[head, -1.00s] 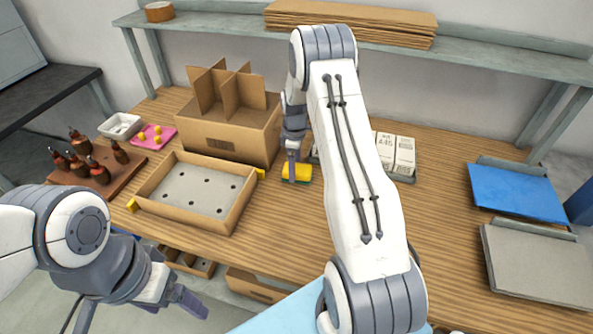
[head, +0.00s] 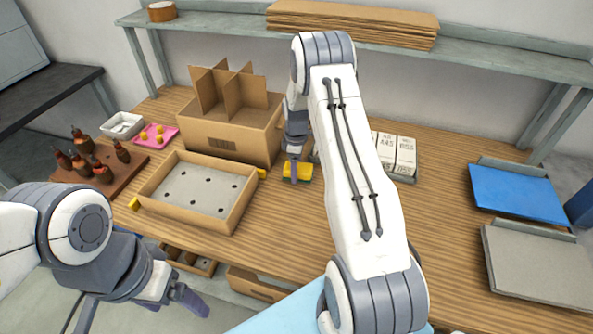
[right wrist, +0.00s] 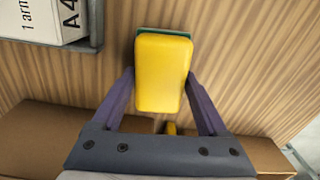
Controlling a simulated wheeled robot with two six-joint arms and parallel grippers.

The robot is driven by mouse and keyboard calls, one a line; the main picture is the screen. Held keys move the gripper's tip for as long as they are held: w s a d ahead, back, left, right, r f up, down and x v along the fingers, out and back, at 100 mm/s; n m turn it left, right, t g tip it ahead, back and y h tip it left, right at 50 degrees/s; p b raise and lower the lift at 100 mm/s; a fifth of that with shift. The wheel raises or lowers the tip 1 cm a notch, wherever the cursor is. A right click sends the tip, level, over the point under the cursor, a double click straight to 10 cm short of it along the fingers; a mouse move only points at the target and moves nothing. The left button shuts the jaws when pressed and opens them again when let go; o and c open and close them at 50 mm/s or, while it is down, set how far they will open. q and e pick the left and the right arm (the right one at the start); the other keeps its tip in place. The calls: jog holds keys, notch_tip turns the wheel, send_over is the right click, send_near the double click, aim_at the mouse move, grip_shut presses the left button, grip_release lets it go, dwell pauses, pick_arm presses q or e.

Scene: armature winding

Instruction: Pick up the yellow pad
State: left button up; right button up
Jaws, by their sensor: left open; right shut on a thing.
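The yellow pad (head: 298,171) is a yellow block with a green layer on one side. It is on or just above the table, right of the tall divided box; I cannot tell whether it touches the wood. My right gripper (head: 293,173) reaches down to it from above. In the right wrist view the pad (right wrist: 162,74) sits between the two fingers of the right gripper (right wrist: 160,90), which are shut on its sides. My left gripper (head: 190,303) is open and empty in front of the table at the lower left.
A tall cardboard box with dividers (head: 225,138) stands left of the pad. A shallow cardboard tray with a grey perforated insert (head: 200,189) lies in front of it. White cartons (head: 397,153) stand just right, partly hidden by my right arm. The table middle right is clear.

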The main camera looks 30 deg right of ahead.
notch_tip(320, 180, up, 4)
jog(key=shift+w+f+b, duration=0.1)
jog(key=shift+f+b, duration=0.05)
jog(key=shift+b, duration=0.4)
jog(key=s+d+r+b, duration=0.1)
jog(key=s+d+r, duration=0.4)
jog(key=d, duration=0.5)
jog(key=shift+s+d+r+b, duration=0.2)
jog(key=shift+s+r+b, duration=0.15)
jog(key=shift+r, duration=0.6)
